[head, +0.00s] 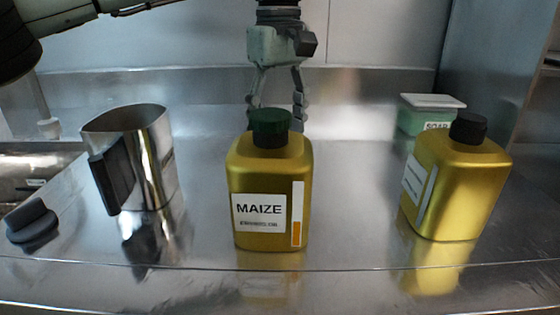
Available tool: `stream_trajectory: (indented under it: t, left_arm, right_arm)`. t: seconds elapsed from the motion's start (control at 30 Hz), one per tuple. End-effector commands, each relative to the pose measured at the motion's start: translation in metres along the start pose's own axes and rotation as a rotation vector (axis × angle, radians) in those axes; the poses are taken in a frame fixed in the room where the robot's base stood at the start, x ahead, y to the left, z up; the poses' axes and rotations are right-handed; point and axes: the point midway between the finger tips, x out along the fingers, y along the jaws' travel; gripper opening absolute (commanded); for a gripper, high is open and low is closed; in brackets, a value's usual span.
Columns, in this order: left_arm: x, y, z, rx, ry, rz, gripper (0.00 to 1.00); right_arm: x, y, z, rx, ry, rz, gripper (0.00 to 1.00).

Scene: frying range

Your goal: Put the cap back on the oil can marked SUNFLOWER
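A gold oil can (270,180) labelled MAIZE stands upright in the middle, with a green cap (270,122) on top. A second gold can (462,185) stands at the right, its label turned too far sideways to read. A black top (468,128) is on it; I cannot tell whether it is a cap or a bare neck. No SUNFLOWER lettering is readable. A dark grey rounded piece (31,222) lies at the far left; I cannot tell if it is a cap. My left gripper (276,112) points down behind the MAIZE can, open, fingertips partly hidden. My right gripper is out of view.
A steel jug (145,160) with a dark handle stands left of the MAIZE can. A green box marked SOAP (425,118) stands behind the right can. The shiny steel counter (350,200) is clear between the two cans. Its front edge runs below them.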

Motion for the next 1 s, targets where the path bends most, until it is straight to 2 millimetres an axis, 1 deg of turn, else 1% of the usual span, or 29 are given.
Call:
stream_trajectory:
  t: [0.17,0.3,0.43,0.7,0.73,0.77,1.0]
  left_arm:
    - [0.026,0.002,-0.002,-0.001,-0.001,-0.004,0.62]
    - [0.044,0.003,-0.002,-0.001,-0.001,-0.002,0.62]
    - [0.049,0.003,-0.002,-0.001,-0.001,-0.001,0.62]
    - [0.049,0.003,-0.002,-0.001,-0.001,0.000,0.62]
    - [0.049,0.003,-0.002,-0.001,-0.001,0.000,0.61]
    - [0.049,0.003,-0.002,-0.001,-0.001,0.000,0.57]
    - [0.049,0.003,-0.002,-0.001,0.000,0.000,0.28]
  right_arm:
    - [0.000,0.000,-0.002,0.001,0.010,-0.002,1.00]
    - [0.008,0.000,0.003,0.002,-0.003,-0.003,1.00]
    - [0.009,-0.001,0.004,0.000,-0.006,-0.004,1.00]
    - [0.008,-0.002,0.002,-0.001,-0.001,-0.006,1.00]
    - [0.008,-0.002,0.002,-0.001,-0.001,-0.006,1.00]
    - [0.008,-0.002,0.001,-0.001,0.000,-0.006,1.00]
    - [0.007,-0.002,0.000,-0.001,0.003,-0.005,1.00]
